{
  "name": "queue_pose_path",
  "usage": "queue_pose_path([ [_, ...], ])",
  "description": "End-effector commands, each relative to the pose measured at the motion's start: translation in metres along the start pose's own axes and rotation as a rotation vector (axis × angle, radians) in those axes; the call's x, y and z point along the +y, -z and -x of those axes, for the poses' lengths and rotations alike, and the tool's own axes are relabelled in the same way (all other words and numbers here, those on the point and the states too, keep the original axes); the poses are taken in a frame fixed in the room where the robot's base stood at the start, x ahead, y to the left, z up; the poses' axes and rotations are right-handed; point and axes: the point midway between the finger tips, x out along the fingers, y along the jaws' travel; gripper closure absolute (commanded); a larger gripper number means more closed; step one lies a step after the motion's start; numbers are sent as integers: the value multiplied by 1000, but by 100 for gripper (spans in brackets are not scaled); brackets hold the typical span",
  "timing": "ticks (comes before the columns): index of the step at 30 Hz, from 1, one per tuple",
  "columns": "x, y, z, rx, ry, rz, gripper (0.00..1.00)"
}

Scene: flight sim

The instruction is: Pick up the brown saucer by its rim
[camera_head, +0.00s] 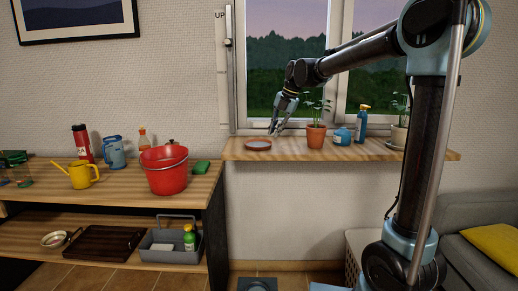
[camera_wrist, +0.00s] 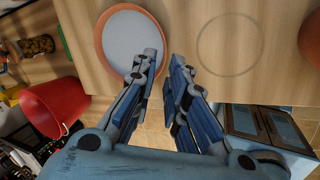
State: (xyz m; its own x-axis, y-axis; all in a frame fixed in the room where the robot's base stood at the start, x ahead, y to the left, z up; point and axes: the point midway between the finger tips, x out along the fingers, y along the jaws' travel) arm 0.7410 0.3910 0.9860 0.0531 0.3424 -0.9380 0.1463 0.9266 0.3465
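The brown saucer (camera_head: 258,144) lies flat at the left end of the wooden window shelf (camera_head: 350,154). In the wrist view the saucer (camera_wrist: 103,38) shows an orange-brown rim and a pale grey inside. My gripper (camera_head: 273,130) is just to the right of the saucer, pointing down. In the wrist view my gripper (camera_wrist: 164,62) is open, with a clear gap between the fingers. The left finger overlaps the saucer's lower right rim in the picture; I cannot tell whether it touches.
A potted plant (camera_head: 316,136) stands right of my gripper, then a blue watering can (camera_head: 342,136), a spray bottle (camera_head: 362,124) and another plant. A red bucket (camera_head: 165,172) is on the bench at left. A faint ring (camera_wrist: 227,44) marks bare wood right of the saucer.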

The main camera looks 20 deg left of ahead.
Motion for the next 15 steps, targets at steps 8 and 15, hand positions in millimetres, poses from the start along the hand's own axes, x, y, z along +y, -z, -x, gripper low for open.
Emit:
queue_pose_path([
  [8, -2, 4, -22, 0, 0, 1, 87],
  [15, -3, 6, -50, 0, 0, 0, 87],
])
